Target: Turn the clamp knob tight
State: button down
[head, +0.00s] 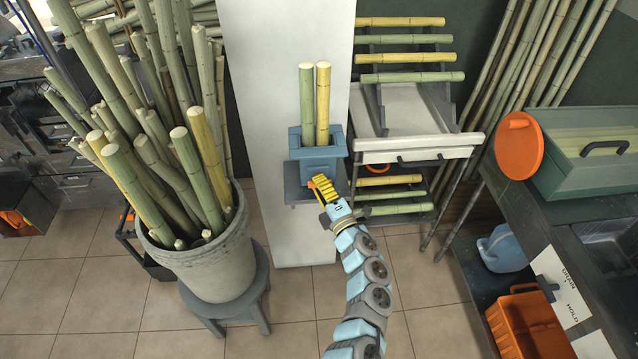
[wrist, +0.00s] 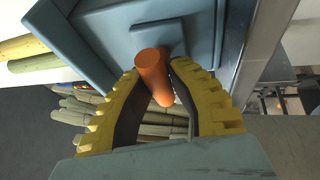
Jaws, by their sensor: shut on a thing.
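The clamp is a blue box (head: 318,158) on a white panel, with one green and one yellow cane standing upright in its top. The orange clamp knob (wrist: 152,72) sticks out of the blue face in the wrist view. My gripper (wrist: 158,80) has its two yellow ribbed fingers on either side of the knob and is shut on it. In the head view my gripper (head: 316,184) is at the front of the clamp, low down, and hides most of the knob. How far the knob is turned cannot be told.
A large grey pot (head: 207,262) of tall canes stands on a stool at left. A slanted rack with a white tray (head: 420,147) is right of the panel. At far right are a green bin (head: 588,175) and an orange crate (head: 528,325). The floor between is clear.

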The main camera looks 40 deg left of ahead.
jog(key=shift+r+m+t, duration=0.1)
jog(key=shift+m+t, duration=0.2)
jog(key=shift+m, duration=0.5)
jog(key=m+t+y+p, duration=0.1)
jog(key=m, duration=0.2)
jog(key=shift+r, duration=0.2)
jog(key=m+t+p, duration=0.1)
jog(key=m+t, duration=0.1)
jog(key=m, duration=0.1)
jog(key=m+t+p, duration=0.1)
jog(key=m+t, duration=0.1)
jog(key=m, duration=0.2)
jog(key=shift+h, duration=0.4)
jog(key=m+t+h+p, duration=0.1)
jog(key=m, duration=0.2)
jog(key=m+t+h+p, duration=0.1)
jog(key=m+t, duration=0.1)
jog(key=m, duration=0.2)
jog(key=shift+m+t+p, duration=0.3)
jog(key=shift+w+m+t+h+p, duration=0.1)
jog(key=shift+m+t+h+p, duration=0.45)
jog(key=shift+m+h, duration=0.75)
jog(key=shift+f+m+t+h+p, duration=0.2)
jog(key=shift+m+t+h+p, duration=0.2)
jog(key=shift+m, duration=1.4)
jog(key=c, duration=0.9)
grip_release()
